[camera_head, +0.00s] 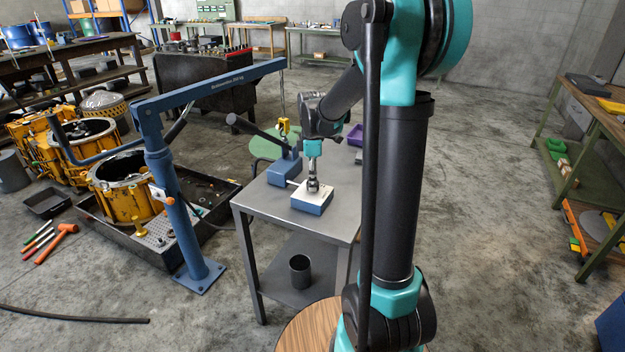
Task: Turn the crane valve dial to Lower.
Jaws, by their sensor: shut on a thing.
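The crane valve is a blue box (311,206) with a pale top plate on the grey metal table, near its front edge. My gripper (313,186) points straight down over the middle of that top and is shut on the dial. The dial is mostly hidden by the fingers, so its pointing direction and the plate's lettering cannot be read. The blue crane (168,185) stands on the floor left of the table. Its boom reaches right, with a yellow hook (284,128) hanging above the table's back part.
A blue hand pump (284,168) with a dark lever stands behind the valve on the table (262,200). A dark cup (300,270) sits on the lower shelf. Yellow transmission housings (128,195) stand left of the crane. A round wooden top (305,330) is close in front.

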